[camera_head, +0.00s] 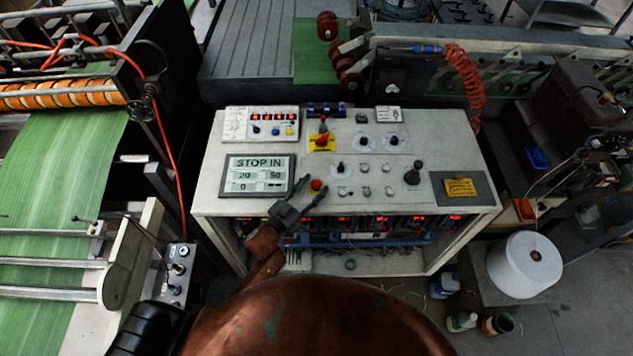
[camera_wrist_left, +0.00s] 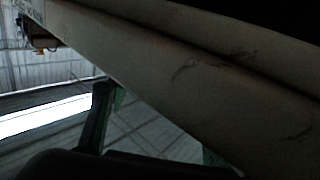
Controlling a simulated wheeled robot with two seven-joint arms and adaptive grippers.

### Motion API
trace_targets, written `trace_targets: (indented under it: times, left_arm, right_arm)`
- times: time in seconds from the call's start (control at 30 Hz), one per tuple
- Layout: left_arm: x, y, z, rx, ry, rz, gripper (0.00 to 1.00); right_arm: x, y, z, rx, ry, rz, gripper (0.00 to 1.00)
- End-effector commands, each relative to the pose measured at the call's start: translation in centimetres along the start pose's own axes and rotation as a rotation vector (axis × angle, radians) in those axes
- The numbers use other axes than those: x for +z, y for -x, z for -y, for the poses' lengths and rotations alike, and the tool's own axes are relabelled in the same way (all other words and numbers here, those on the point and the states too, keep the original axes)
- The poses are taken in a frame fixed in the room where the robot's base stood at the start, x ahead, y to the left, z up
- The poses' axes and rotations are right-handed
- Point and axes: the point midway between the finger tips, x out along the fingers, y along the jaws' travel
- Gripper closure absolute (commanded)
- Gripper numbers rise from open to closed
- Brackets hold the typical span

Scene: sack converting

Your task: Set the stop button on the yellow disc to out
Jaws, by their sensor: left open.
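The red stop button (camera_head: 316,185) sits on its yellow disc (camera_head: 313,192) on the front part of the white control console (camera_head: 232,193), right of the display. The display (camera_head: 257,175) reads "STOP IN". My left gripper (camera_head: 302,202) is open at the console's front edge, just below and left of the button in the head view. I cannot tell whether it touches the button. In the left wrist view, the dark fingers with green pads (camera_wrist_left: 158,135) show beside the beige console edge (camera_wrist_left: 190,75); the button is not seen there. My right gripper is in neither view.
A red rotary handle on a yellow plate (camera_head: 322,143) and several black knobs stand farther back on the console. A black knob (camera_head: 340,168) is right of the button. Green sack web (camera_head: 60,170) runs at left; a white spool (camera_head: 525,264) stands at right.

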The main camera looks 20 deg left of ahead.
Motion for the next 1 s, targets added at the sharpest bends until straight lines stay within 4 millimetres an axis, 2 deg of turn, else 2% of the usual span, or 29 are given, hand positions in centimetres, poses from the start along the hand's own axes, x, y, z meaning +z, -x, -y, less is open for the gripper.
trace_targets:
  times: [0.2,0.47,1.0]
  left_arm:
    - [0.0,-1.8,0.0,0.0,0.002,0.0,0.54]
    - [0.0,-1.9,0.0,0.0,0.001,0.0,0.54]
    - [0.0,-1.9,0.0,0.0,0.001,0.0,0.9]
  right_arm:
    - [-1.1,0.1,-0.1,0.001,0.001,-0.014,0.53]
    - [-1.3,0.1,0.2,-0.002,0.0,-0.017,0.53]
    - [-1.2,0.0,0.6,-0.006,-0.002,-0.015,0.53]
